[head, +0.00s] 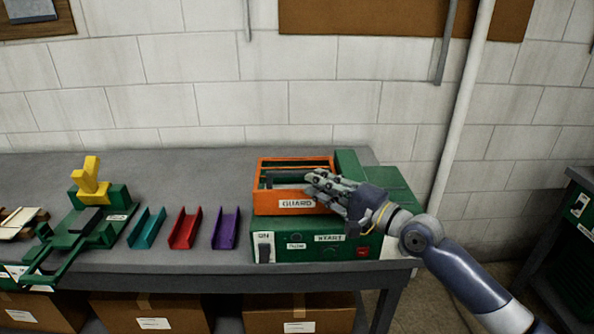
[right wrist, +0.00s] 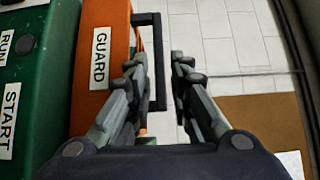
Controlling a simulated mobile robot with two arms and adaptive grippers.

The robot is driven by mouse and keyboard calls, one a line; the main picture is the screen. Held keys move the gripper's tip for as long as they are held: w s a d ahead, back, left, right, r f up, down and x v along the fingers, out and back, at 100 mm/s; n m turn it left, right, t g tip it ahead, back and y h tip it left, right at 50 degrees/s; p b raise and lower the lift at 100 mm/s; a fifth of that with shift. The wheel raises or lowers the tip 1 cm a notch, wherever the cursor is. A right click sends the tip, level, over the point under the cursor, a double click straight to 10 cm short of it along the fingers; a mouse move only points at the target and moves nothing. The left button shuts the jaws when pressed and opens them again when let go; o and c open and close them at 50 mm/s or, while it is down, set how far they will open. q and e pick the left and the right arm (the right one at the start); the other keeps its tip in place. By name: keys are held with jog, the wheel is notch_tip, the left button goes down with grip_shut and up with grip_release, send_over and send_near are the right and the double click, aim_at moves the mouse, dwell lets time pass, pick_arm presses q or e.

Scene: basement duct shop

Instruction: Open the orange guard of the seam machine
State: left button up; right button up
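The green seam machine (head: 330,243) stands at the right end of the grey bench. Its orange guard (head: 265,203), an open-topped frame labelled GUARD, sits down on the machine's top left. My right gripper (head: 317,184) reaches in from the right over the machine, at the guard's right front. In the right wrist view the gripper (right wrist: 162,68) is open, and the guard (right wrist: 92,85) is at the left. The guard's black handle (right wrist: 157,35) lies between the two fingers in the picture; I cannot tell if either finger touches it. My left gripper is not in view.
Teal (head: 147,228), red (head: 185,228) and purple (head: 225,228) channels lie left of the machine. A green tool with a yellow lever (head: 90,180) stands farther left. A pale pipe (head: 455,130) runs up the wall behind my right arm. Cardboard boxes (head: 150,313) are under the bench.

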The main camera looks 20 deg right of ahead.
aim_at(300, 175)
jog(key=p+x, duration=0.1)
jog(key=x, duration=0.6)
jog(key=shift+w+a+f, duration=0.1)
jog(key=shift+w, duration=0.05)
grip_shut()
